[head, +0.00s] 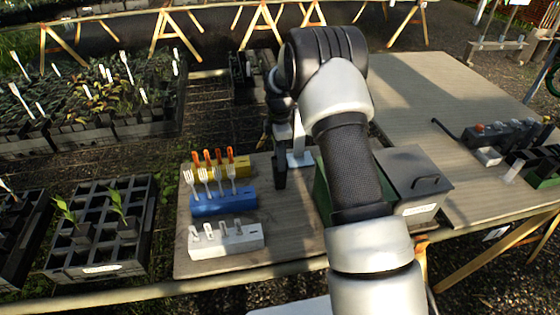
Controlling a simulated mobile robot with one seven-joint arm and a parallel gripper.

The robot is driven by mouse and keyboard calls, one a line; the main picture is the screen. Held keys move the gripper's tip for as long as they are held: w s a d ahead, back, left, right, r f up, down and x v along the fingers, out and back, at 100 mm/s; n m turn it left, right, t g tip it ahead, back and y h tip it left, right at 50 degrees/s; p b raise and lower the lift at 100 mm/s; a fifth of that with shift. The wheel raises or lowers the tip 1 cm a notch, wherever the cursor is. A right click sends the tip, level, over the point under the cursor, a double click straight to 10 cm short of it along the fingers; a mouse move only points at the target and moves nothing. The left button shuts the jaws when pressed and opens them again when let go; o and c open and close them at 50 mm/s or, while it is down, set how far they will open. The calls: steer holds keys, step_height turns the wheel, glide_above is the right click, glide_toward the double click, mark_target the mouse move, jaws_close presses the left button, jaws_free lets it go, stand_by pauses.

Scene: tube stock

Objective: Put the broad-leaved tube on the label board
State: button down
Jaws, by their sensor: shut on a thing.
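My gripper (280,183) points down over the plywood bench, just right of the blue block. It is shut on a dark thing. The arm and the dark fingers make that thing hard to make out, and I see no leaves on it. A white upright piece on a pale foot (300,160) stands right beside the gripper; I cannot tell whether it is the label board. Two dark tubes with green leaves, a left one (82,236) and a right one (128,229), stand in the black cell tray (100,268) at left. I cannot tell which is broad-leaved.
Yellow (238,166), blue (222,202) and grey (225,239) blocks with upright pieces stand left of the gripper. A grey lidded box (412,180) and a green-sided box (321,190) lie by my arm. Dark tools (505,135) are at far right. The bench's back right is clear.

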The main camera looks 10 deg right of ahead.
steer(key=shift+f, duration=0.7)
steer(key=shift+f, duration=0.15)
steer(key=c, duration=1.1)
jaws_free()
